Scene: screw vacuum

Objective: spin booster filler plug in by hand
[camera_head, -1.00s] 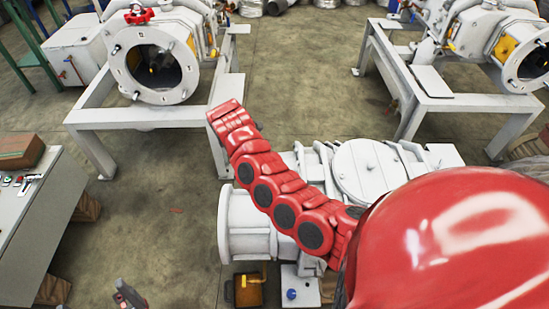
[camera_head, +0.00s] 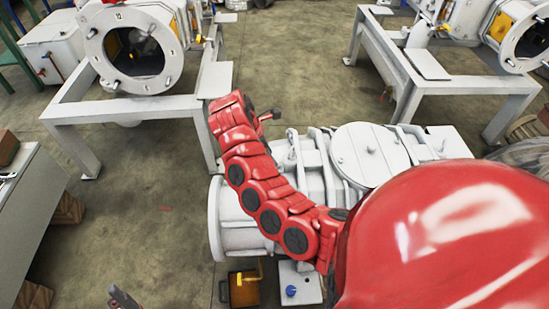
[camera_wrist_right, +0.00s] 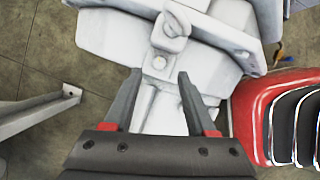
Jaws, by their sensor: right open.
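The white booster machine (camera_head: 314,170) stands in front of me, with a round lid on top. My right gripper (camera_head: 270,115) shows small at the end of the red arm, above the machine's far left side. In the right wrist view my right gripper (camera_wrist_right: 160,75) is open and empty, its two fingers apart over the white casing (camera_wrist_right: 158,105). I cannot tell which is the filler plug. A dark tip of my left gripper (camera_head: 123,298) shows at the bottom edge.
White frames with similar machines stand behind, at left (camera_head: 140,108) and right (camera_head: 465,85). A grey console (camera_head: 35,220) is at the left. A yellow-brown box (camera_head: 243,290) is on the floor below the machine. The floor between the frames is clear.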

